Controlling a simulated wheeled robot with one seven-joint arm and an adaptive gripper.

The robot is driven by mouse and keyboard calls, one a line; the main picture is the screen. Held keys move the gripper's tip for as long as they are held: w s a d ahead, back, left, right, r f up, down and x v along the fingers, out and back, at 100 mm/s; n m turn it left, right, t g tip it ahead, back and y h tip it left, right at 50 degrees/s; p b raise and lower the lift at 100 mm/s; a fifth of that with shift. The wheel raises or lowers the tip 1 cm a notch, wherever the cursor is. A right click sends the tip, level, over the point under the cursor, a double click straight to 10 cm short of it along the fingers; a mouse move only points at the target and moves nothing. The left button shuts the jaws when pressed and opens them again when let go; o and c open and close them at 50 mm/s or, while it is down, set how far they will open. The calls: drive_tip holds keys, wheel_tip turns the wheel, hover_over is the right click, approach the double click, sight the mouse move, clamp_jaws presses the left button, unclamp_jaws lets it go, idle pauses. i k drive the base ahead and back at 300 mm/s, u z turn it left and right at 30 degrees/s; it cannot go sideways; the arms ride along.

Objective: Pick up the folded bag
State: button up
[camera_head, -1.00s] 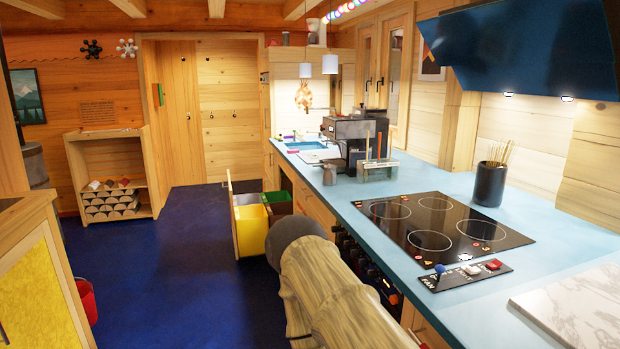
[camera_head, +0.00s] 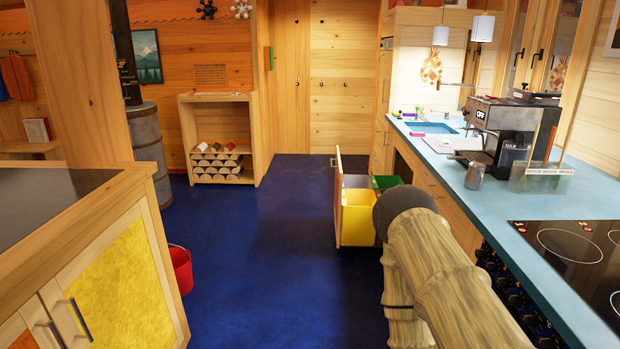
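I cannot make out a folded bag for certain in the head view. My arm, wood-patterned with a dark rounded joint, reaches up from the bottom right. My gripper is not in view. The arm hides part of the pull-out bin unit, which stands open with a yellow bin (camera_head: 359,216) in front and a green bin (camera_head: 387,182) behind. The inside of the bins is mostly hidden.
The blue floor (camera_head: 265,250) is clear ahead. A wooden cabinet (camera_head: 130,270) and a red bucket (camera_head: 180,268) stand at left. The blue counter (camera_head: 450,170) runs along the right with a coffee machine (camera_head: 500,120). A firewood shelf (camera_head: 183,135) stands at the back.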

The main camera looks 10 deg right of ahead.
sight(442, 142)
drive_tip(key=i, duration=3.45)
drive_tip(key=z, duration=1.8)
